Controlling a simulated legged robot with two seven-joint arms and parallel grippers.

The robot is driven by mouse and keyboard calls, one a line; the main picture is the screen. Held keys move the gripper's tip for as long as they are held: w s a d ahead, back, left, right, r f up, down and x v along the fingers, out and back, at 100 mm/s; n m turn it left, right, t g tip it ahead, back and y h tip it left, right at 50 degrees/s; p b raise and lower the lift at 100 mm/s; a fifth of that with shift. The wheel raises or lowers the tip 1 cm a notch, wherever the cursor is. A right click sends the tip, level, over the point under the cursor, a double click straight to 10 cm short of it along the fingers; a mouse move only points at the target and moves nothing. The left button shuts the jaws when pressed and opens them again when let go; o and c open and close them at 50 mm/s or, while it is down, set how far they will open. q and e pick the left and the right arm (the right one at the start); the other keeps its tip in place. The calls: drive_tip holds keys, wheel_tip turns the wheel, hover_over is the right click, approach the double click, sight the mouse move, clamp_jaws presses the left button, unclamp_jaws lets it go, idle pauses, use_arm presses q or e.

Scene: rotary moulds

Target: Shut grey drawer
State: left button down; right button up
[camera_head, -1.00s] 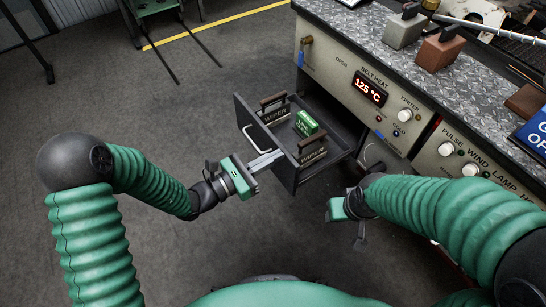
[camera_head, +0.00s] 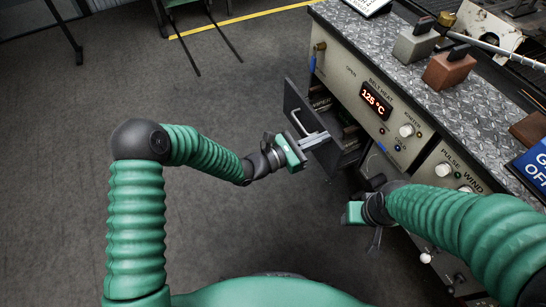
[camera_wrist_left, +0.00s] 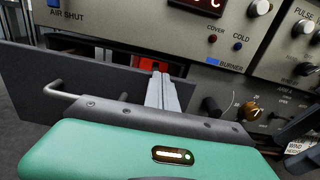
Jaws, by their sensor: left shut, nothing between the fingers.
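The grey drawer (camera_head: 296,108) stands partly out of the cabinet below the belt heat panel. Its dark front and pale bar handle face my left gripper (camera_head: 322,138), whose fingers are shut and empty. The fingers lie at the drawer front beside the handle; I cannot tell whether they touch it. In the left wrist view the drawer front (camera_wrist_left: 50,80) and handle (camera_wrist_left: 60,92) are left of my shut fingers (camera_wrist_left: 162,90). Part of a wiper block (camera_head: 321,98) shows inside the drawer. My right gripper (camera_head: 357,213) hangs low by the cabinet; its fingers are unclear.
The control panel (camera_head: 365,75) reads 125 °C. A grey block (camera_head: 415,45) and a brown block (camera_head: 449,70) with dark handles stand on the metal worktop (camera_head: 400,85). My right arm spans the cabinet's lower front. The floor (camera_head: 240,95) left of the drawer is clear.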

sight(347, 132)
use_arm(q)
drive_tip(key=x, duration=0.7)
drive_tip(key=shift+d+f, duration=0.1)
drive_tip(key=shift+d, duration=0.25)
drive_tip(key=shift+x, duration=0.85)
drive_tip(key=shift+w+d+r, duration=0.1)
drive_tip(key=shift+r, duration=0.15)
use_arm(e)
drive_tip(key=shift+s+f, duration=0.1)
use_arm(q)
drive_tip(key=shift+r, duration=0.15)
